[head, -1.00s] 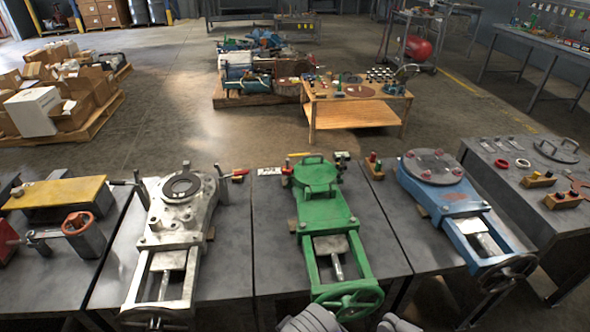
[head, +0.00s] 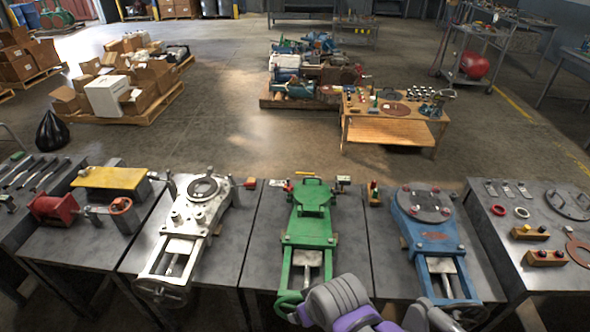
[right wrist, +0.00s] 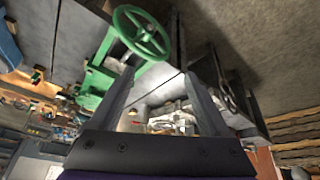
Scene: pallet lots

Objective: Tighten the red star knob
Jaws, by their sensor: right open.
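Several small red knobs sit around the round top plate of the blue gate valve (head: 431,236); one red knob (head: 447,210) is at its right edge. I cannot tell from here which is star-shaped. My right gripper (right wrist: 160,78) is open and empty in the right wrist view, its two fingers apart. The green valve's handwheel (right wrist: 141,32) shows beyond it at the upper left, apart from the fingers. Purple and grey links of my arms show at the bottom of the head view, but no fingertips. My left gripper is not in view.
The green valve (head: 312,228) and silver valve (head: 183,226) stand on grey benches left of the blue one. A red vise-like fixture (head: 53,207) is farther left. A grey bench (head: 500,225) at the right holds rings and small blocks. Open floor lies behind the benches.

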